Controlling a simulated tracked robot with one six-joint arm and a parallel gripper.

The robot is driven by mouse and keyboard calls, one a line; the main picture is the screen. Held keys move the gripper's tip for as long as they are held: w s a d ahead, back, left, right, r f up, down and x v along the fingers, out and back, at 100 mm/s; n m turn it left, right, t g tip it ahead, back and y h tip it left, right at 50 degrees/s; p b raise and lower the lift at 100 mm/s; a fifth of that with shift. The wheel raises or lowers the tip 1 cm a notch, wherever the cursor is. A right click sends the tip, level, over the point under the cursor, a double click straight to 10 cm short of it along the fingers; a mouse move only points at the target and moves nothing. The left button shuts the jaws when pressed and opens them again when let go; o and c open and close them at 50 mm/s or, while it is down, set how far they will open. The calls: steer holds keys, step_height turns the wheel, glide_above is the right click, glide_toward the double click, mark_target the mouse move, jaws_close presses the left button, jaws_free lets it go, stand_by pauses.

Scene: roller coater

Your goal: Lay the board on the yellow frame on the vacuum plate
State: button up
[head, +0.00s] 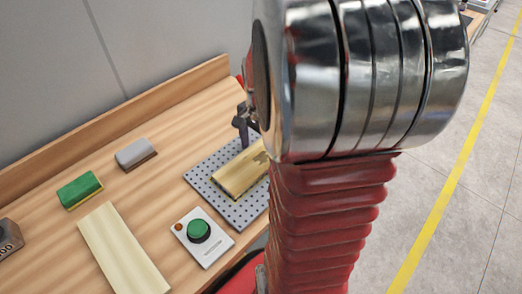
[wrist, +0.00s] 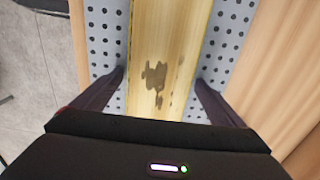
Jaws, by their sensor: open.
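A pale wooden board (head: 240,175) lies on the grey perforated vacuum plate (head: 204,178); my arm hides its far right part. In the wrist view the board (wrist: 158,40) runs away from me between my fingers, with a dark shadow on it. A thin yellow edge, perhaps the yellow frame, shows along its right side (wrist: 209,25); the rest of the frame is hidden or not distinct. My gripper (wrist: 162,85) is open, one finger on each side of the board, over the plate (wrist: 232,30). In the head view my gripper (head: 244,140) is low by the board.
A control box with a green button (head: 199,230) stands before the plate. A second pale plank (head: 122,250), a green-and-yellow sponge (head: 79,190), a grey block (head: 136,153) and a dark weight (head: 9,238) lie left. A wooden ledge (head: 130,112) runs along the back.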

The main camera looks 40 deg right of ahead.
steer(key=shift+r, duration=0.1)
step_height(320, 180, up, 12)
stand_by(0.6)
stand_by(0.4)
steer(key=s+a+n+t, duration=0.2)
steer(key=a+n, duration=0.6)
steer(key=a, duration=0.3)
steer(key=s+a+r+n+t, duration=0.1)
steer(key=s+a+n+t, duration=0.1)
steer(key=a+n, duration=0.7)
steer(key=shift+a+r+n+t, duration=0.25)
steer(key=shift+a+t, duration=0.55)
steer(key=shift+a, duration=0.8)
steer(key=shift+f, duration=0.1)
steer(key=shift+c, duration=0.4)
